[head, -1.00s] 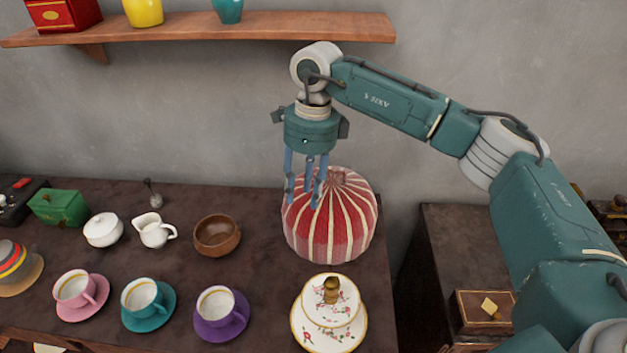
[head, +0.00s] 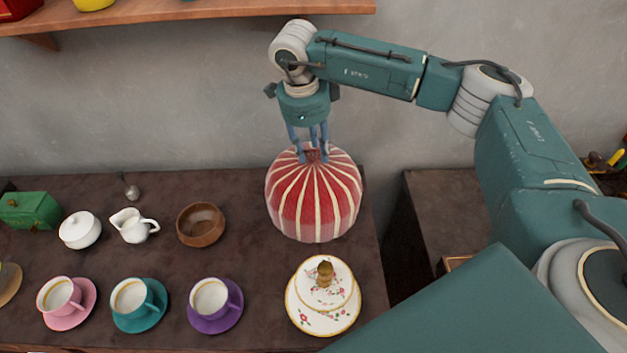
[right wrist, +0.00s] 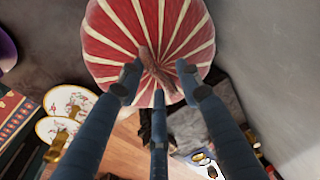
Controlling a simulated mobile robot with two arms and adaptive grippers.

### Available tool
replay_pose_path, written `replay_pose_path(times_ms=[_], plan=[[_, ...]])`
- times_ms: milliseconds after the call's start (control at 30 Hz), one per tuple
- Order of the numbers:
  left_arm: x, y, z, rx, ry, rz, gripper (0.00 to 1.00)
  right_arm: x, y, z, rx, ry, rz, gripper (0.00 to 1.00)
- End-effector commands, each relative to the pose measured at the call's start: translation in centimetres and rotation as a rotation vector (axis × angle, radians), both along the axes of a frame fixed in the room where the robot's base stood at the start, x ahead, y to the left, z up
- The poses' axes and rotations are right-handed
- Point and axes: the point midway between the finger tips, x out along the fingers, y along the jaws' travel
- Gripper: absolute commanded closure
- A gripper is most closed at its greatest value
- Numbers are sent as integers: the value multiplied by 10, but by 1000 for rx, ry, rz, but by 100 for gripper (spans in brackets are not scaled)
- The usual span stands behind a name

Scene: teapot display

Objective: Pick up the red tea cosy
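The red tea cosy (head: 314,200), striped with cream, stands on the dark table towards its right back. Its gathered top with a small brownish tuft (right wrist: 150,62) faces the right wrist camera. My right gripper (head: 312,152) points down just over the top of the cosy, its fingers at the gathered crown. In the right wrist view its fingers (right wrist: 160,82) are spread apart around the tuft, with visible gaps. Whether any finger touches the cloth I cannot tell. My left gripper is not in view.
A white floral covered dish (head: 325,285) with a gold knob stands in front of the cosy. A wooden bowl (head: 201,225), white creamer (head: 133,226) and cups on saucers (head: 215,303) are to the left. A shelf (head: 190,14) hangs on the wall above.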

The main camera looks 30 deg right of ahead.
Motion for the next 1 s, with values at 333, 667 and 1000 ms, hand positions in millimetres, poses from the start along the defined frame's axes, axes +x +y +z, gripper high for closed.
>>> replay_pose_path(times_ms=[333, 667, 1000], plan=[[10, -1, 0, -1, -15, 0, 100, 0, 0, 0, 0, 0, 0, 95], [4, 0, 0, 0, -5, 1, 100, 0, 0, 0, 0, -1, 0, 100], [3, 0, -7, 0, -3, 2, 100, 1, 0, 12, 0, -5, 0, 100]])
